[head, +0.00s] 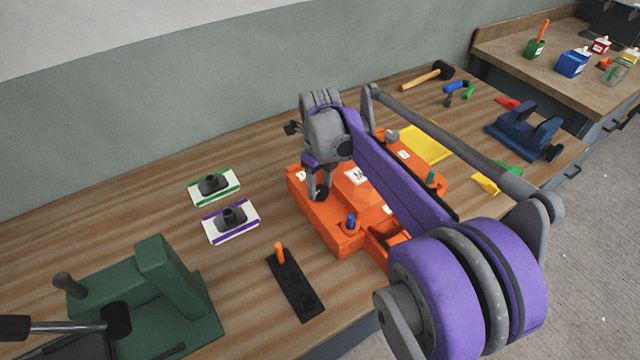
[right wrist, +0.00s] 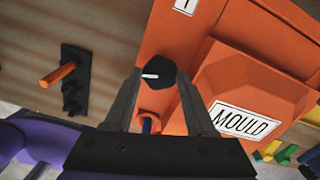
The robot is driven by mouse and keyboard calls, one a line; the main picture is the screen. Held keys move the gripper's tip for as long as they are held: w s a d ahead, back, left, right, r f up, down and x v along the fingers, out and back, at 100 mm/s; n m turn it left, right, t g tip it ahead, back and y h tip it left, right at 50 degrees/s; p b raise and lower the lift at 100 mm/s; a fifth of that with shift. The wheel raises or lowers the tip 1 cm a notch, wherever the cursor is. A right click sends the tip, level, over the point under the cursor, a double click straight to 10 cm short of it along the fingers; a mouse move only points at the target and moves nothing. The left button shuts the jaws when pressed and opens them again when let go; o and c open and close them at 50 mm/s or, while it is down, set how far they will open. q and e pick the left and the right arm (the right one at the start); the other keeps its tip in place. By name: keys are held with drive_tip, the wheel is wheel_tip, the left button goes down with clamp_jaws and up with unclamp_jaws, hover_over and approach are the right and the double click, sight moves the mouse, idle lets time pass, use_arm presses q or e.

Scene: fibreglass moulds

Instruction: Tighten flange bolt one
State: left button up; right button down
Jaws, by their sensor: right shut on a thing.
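The orange mould (head: 330,222) lies on the wooden bench, with a white MOULD label in the right wrist view (right wrist: 245,120). Flange bolt one, with a black knob head (head: 321,194), stands at the mould's left corner beside a white label with a 1 (right wrist: 185,5). My right gripper (head: 318,188) reaches down over this corner and is shut on the bolt's knob. In the right wrist view the knob (right wrist: 158,73), with a white mark, sits between the two fingertips. My right arm hides part of the mould. My left gripper is not in view.
A black holder (head: 290,287) with an orange-handled tool stands in front of the mould. Two labelled trays (head: 231,222) (head: 214,187) lie to the left. A green vise (head: 165,285) is at lower left, a blue vise (head: 525,130) at right. A mallet (head: 425,77) lies behind.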

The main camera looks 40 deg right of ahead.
drive_tip(key=shift+m, duration=0.9)
drive_tip(key=shift+c, duration=1.1)
unclamp_jaws()
